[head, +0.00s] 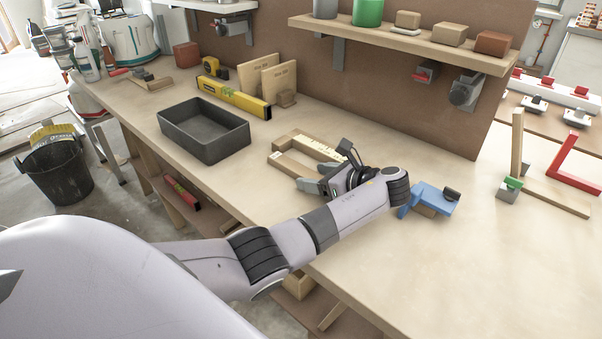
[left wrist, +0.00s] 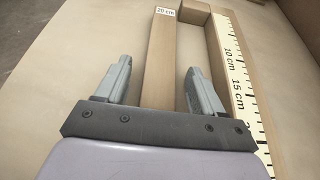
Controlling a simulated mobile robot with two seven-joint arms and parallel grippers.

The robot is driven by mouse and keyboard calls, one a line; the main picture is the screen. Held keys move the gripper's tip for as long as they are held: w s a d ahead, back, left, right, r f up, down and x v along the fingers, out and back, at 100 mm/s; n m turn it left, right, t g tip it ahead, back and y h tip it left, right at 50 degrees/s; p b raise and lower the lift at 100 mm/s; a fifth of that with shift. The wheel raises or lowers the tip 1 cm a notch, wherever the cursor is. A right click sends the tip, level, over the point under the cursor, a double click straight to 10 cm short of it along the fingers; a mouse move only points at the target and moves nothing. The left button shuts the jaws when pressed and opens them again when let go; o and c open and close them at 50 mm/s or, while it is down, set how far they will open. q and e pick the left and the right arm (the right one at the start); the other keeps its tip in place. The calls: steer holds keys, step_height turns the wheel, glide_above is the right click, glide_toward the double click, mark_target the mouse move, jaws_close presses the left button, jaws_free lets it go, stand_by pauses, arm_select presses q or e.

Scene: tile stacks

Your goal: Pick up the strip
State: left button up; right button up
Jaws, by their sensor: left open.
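A pale wooden strip marked "20 cm" (left wrist: 162,60) lies on the bench. In the left wrist view it runs lengthwise between my left gripper's two grey fingers (left wrist: 158,85), nearer the right finger. The gripper is open, and I see no finger closed on the strip. In the head view the strip (head: 290,167) lies in front of a wooden block with a centimetre scale (head: 326,145). My left gripper (head: 317,175) is at the strip's right end. Its fingers and wrist hide that end. My right gripper is not in view.
A black tray (head: 205,142) stands left of the strip, and a yellow level (head: 234,97) lies behind it. A blue tool (head: 432,199) sits right of my wrist. A shelf (head: 400,44) hangs over the back. The bench's front right is clear.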

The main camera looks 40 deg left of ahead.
arm_select(q)
steer(key=shift+a+f, duration=0.15)
steer(key=shift+a, duration=0.15)
steer(key=c, duration=1.1)
